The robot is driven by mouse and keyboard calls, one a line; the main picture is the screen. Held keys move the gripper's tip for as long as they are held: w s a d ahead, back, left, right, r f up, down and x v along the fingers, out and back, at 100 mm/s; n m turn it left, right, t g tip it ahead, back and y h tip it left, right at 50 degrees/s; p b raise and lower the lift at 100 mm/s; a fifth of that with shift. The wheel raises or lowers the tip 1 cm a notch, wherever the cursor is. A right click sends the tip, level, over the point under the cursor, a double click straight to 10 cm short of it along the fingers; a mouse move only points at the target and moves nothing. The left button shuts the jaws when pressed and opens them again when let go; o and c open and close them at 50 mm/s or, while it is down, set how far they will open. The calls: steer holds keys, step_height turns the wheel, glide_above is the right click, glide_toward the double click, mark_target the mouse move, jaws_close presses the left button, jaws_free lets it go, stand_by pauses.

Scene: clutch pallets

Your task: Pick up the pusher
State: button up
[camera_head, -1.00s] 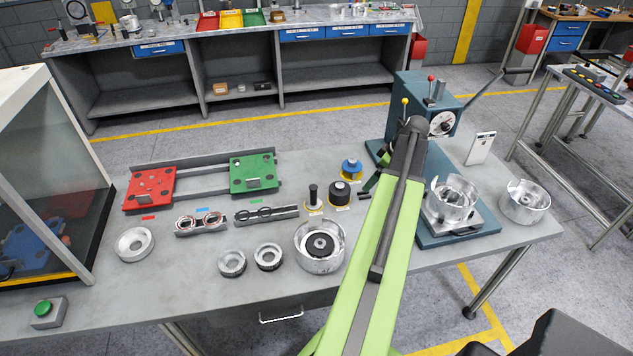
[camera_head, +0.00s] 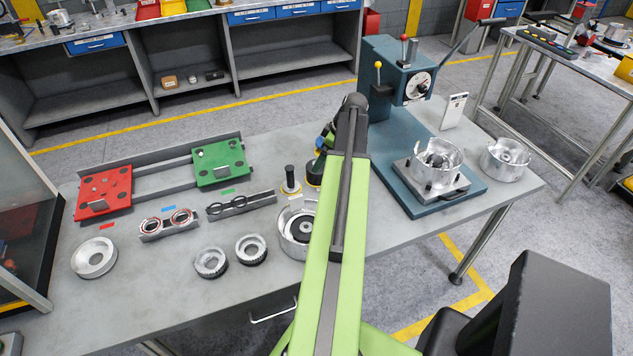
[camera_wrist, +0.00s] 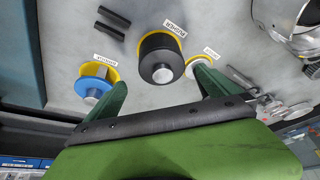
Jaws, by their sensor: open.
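In the wrist view a black cylinder (camera_wrist: 160,57) with a paler metal end stands in a yellow ring between and just beyond my gripper's fingertips (camera_wrist: 160,80). My gripper is open and empty, with one green finger on each side. The label beside the cylinder appears inverted and may read "pusher", but I cannot be sure. A blue part (camera_wrist: 95,80) on a yellow ring is near the left finger. A small pale part (camera_wrist: 196,66) is by the right fingertip, partly hidden. In the head view my arm hides the gripper and part of the black cylinder (camera_head: 315,172).
A metal housing (camera_wrist: 296,25) is at the upper right of the wrist view. In the head view a teal press (camera_head: 400,75) stands right of my arm. Red (camera_head: 103,192) and green (camera_head: 219,163) pallets and several metal rings lie left.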

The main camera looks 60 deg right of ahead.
steer(key=b+x, duration=0.1)
steer(key=x, duration=0.1)
steer(key=shift+f, duration=0.4)
steer(key=shift+w+f, duration=0.2)
steer(key=shift+r, duration=0.1)
steer(key=b+x, duration=0.5)
steer(key=shift+a, duration=0.2)
steer(key=c, duration=1.9)
